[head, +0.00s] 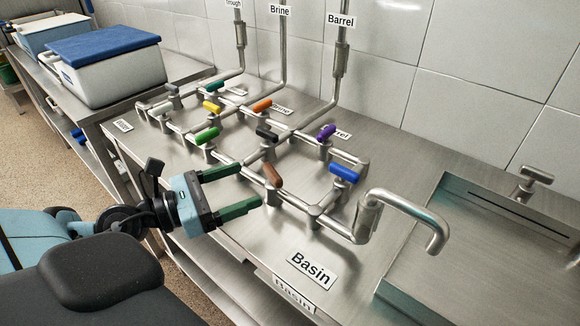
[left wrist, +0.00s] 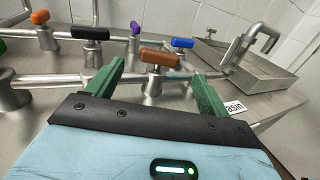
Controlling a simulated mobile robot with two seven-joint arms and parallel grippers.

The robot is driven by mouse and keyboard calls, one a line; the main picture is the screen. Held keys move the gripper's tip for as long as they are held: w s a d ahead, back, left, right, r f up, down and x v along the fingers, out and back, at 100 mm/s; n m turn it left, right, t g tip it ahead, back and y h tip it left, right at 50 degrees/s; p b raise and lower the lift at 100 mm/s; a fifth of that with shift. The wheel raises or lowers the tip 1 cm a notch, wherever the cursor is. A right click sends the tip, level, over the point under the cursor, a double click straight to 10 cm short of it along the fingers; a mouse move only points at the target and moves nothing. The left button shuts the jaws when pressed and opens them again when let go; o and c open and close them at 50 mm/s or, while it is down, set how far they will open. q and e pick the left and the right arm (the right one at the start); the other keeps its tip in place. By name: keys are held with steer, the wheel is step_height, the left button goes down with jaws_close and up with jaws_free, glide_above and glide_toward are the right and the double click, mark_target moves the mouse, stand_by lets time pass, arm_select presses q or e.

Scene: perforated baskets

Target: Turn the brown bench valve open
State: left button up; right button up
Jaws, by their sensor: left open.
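The brown bench valve (head: 272,175) is a short brown handle on a steel pipe on the bench, near the front of the pipe grid. In the left wrist view the brown handle (left wrist: 160,57) lies crosswise, just beyond and between my fingertips. My left gripper (head: 250,186) has green fingers that are spread apart and empty. Its fingertips point at the brown valve from the left, a short way off and apparently not touching it. It also shows in the left wrist view (left wrist: 158,80). My right gripper is not in view.
Nearby handles are black (head: 266,133), green (head: 207,135), blue (head: 344,173), purple (head: 327,131) and orange (head: 262,105). A curved spout (head: 420,215) stands at the right by a sink (head: 425,255). A Basin label (head: 311,269) lies in front. Blue-lidded box (head: 105,75) stands back left.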

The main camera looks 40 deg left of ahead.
mark_target(268, 176)
arm_select(q)
steer(key=shift+s, duration=0.15)
steer(key=shift+w+d+r, duration=0.1)
steer(key=shift+w+d, duration=0.05)
steer(key=shift+w, duration=0.1)
steer(key=shift+p+x, duration=0.3)
steer(key=shift+x, duration=0.6)
steer(key=shift+b+x, duration=0.35)
steer(key=shift+x, duration=0.75)
steer(key=shift+w+d, duration=0.15)
steer(key=shift+w, duration=0.45)
steer(key=shift+w+d, duration=0.25)
steer(key=shift+w, duration=0.2)
steer(key=shift+w+d, duration=0.2)
steer(key=shift+w, duration=0.1)
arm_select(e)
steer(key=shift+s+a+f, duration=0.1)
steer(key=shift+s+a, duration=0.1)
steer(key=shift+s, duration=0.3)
arm_select(q)
steer(key=shift+w, duration=0.1)
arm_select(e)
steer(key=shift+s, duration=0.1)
